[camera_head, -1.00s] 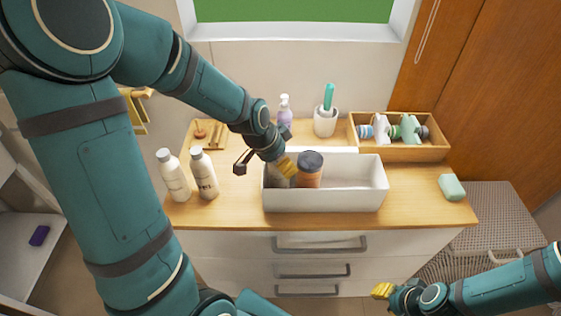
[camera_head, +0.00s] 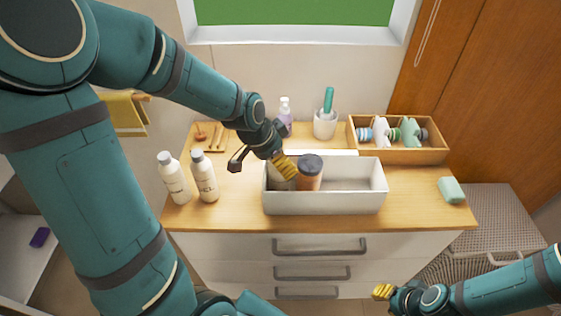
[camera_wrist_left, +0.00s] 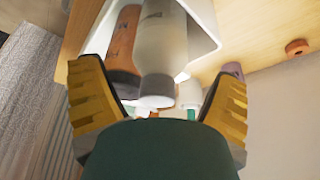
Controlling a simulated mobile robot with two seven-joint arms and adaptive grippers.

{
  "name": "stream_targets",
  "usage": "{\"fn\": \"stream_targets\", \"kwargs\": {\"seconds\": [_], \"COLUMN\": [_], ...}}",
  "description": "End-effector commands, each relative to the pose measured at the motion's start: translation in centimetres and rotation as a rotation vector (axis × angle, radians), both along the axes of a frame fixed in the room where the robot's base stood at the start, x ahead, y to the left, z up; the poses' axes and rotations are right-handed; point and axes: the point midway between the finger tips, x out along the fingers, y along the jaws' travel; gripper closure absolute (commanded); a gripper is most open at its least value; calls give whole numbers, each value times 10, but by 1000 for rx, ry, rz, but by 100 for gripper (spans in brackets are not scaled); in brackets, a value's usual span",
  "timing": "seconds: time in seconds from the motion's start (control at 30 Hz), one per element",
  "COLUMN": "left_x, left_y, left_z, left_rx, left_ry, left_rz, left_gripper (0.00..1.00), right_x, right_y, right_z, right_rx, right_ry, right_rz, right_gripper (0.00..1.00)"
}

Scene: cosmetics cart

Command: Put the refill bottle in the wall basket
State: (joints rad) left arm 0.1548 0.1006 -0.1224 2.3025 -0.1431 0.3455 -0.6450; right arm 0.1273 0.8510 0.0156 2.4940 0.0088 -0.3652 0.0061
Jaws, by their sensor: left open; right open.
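An orange-brown jar with a dark lid (camera_head: 309,174) stands beside the bottle. My right gripper (camera_head: 383,291) is open and empty, low at the right, in front of the drawers. I cannot make out a wall basket.
Two white bottles (camera_head: 174,178) (camera_head: 204,176) stand left of the bin. A pump bottle (camera_head: 285,116), a white cup (camera_head: 325,123) and a wooden tray (camera_head: 400,152) are behind it. A green soap-like block (camera_head: 451,190) lies at right. A yellow towel (camera_head: 124,112) hangs at left.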

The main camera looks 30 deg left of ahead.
Motion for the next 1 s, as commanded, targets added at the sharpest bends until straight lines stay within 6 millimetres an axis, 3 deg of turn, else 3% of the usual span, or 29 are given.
{"fn": "stream_targets", "kwargs": {"seconds": [0.2, 0.4, 0.6, 1.0], "left_x": [-16, -28, -33, -33], "left_y": [8, 13, 15, 15], "left_z": [46, 75, 86, 86], "left_rx": [1, 1, 0, 0], "left_ry": [-5, -4, 0, 0], "left_rz": [1, 0, -1, -1], "left_gripper": [10, 10, 10, 10], "right_x": [3, 5, 5, 5], "right_y": [-1, -1, -1, -1], "right_z": [10, 14, 16, 16], "right_rx": [-2, -2, -2, -2], "right_ry": [-7, -11, -12, -12], "right_rz": [-5, -8, -9, -9], "right_gripper": [66, 66, 66, 66]}}
